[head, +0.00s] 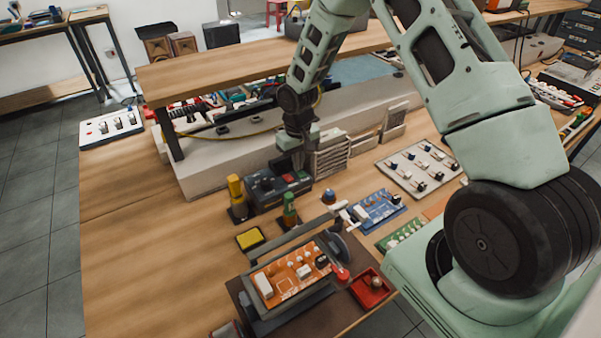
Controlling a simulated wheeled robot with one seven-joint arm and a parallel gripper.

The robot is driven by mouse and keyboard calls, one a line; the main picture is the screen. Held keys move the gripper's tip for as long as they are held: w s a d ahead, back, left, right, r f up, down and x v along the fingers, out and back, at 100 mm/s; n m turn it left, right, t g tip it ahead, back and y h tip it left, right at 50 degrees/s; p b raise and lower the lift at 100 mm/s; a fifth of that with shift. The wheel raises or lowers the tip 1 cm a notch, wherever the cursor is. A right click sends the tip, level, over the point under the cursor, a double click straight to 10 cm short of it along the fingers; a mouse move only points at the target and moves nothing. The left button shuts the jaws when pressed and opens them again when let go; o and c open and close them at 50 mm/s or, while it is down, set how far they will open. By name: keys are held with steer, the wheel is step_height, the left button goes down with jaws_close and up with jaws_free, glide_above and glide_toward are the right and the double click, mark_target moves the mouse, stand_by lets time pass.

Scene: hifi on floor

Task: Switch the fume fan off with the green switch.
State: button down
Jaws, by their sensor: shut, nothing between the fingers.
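A dark switch box (278,188) stands on the bench, in front of the light grey raised block. A red control (290,177) shows on its top right, and a small greenish control (267,183) shows to the left of it, too small to make out its position. My gripper (298,165) is shut and empty, pointing down at the back right of the box, close to the red control. I cannot tell whether its tips touch the box. I cannot clearly pick out the fume fan.
A yellow-topped post (236,197) stands left of the box and a green bottle-like item (290,208) in front. An orange circuit board (291,275) sits in a holder nearer me. A wooden shelf (215,76) spans behind. Bare bench (130,240) lies at left.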

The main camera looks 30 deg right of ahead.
steer(key=shift+f, duration=0.25)
steer(key=shift+r+p, duration=2.35)
steer(key=shift+r, duration=1.15)
